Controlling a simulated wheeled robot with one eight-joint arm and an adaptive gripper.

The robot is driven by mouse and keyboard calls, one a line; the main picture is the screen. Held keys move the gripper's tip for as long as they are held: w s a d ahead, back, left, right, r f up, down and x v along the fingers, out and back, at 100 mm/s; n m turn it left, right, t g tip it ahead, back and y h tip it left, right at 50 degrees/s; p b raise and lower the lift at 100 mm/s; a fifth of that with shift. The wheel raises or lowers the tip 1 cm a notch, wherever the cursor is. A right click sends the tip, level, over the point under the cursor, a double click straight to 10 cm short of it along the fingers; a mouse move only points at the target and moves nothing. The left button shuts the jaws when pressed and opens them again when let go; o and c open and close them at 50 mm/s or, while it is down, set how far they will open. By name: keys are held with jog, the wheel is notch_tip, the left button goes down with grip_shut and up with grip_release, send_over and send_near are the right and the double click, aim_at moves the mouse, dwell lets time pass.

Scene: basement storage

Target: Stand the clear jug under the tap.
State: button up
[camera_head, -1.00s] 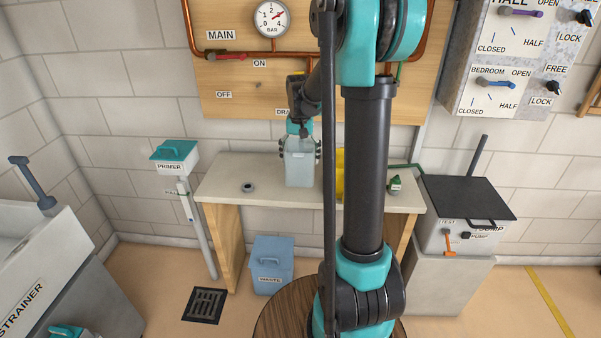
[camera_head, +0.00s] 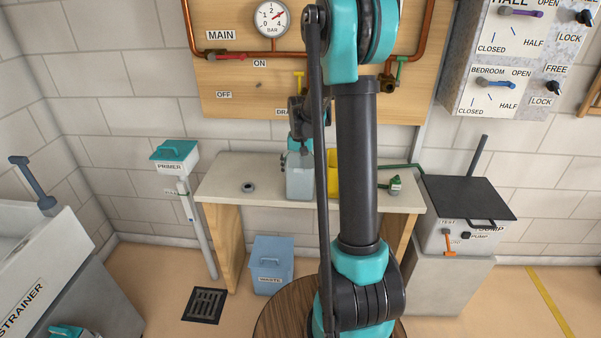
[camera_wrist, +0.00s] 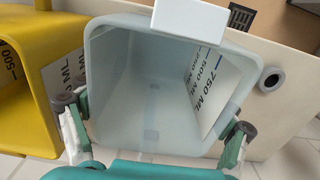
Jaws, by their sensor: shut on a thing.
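The clear jug (camera_head: 299,180) is upright at the front of the pale bench, left of my arm. My gripper (camera_head: 300,143) is shut on it near its rim; whether its base touches the bench I cannot tell. In the wrist view I look down into the empty-looking jug (camera_wrist: 150,95), with a finger of my gripper (camera_wrist: 153,128) at each side and volume marks on its wall. A brass tap with a green handle (camera_head: 400,66) is on the wooden board, right of my arm. A yellow handle (camera_head: 299,78) shows above my wrist; its body is hidden.
A yellow jug (camera_head: 333,175) stands close to the right of the clear jug, partly behind my arm; it fills the left of the wrist view (camera_wrist: 30,80). The bench (camera_head: 225,180) has a round hole fitting (camera_head: 248,187) at left. A small green-topped item (camera_head: 395,186) is at right.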

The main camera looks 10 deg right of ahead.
jog(key=shift+f, duration=0.1)
jog(key=o, duration=1.1)
jog(key=shift+c, duration=0.2)
